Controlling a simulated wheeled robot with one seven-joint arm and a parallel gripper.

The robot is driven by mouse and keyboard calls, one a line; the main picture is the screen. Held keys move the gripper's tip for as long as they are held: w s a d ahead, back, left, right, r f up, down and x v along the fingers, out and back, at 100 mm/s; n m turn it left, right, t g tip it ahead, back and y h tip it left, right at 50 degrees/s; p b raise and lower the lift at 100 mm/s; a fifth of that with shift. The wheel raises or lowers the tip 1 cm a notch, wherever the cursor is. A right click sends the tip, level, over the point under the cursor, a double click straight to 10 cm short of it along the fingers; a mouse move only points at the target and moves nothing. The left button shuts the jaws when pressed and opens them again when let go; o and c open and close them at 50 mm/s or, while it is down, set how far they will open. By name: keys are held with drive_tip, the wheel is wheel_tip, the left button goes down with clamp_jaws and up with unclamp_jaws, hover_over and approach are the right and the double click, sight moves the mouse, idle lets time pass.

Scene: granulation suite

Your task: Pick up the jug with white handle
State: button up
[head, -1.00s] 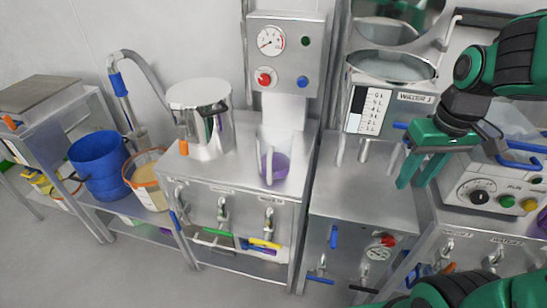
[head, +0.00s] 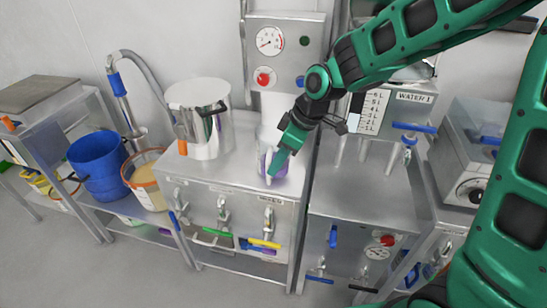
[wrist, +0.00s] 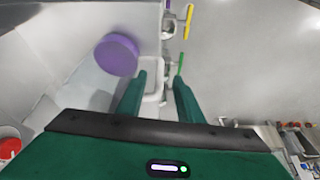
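The jug (head: 264,140) is a clear vessel with purple contents (wrist: 117,55) and a white handle (wrist: 151,92). It stands on the steel bench top in front of the gauge column, partly hidden behind my gripper (head: 276,168) in the head view. In the wrist view my gripper (wrist: 161,76) is open. Its two green fingers point toward the handle, with the handle loop showing between them, nearer the left finger. I cannot tell whether a finger touches it.
A steel pot (head: 200,135) stands left of the jug on the same bench. The gauge panel (head: 282,60) rises behind it. A hopper marked WATER 1 (head: 415,98) is to the right. A blue bucket (head: 98,165) is at the left. Valves with coloured levers hang from the bench front (head: 185,192).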

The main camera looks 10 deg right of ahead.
drive_tip(key=shift+x, duration=2.75)
clamp_jaws()
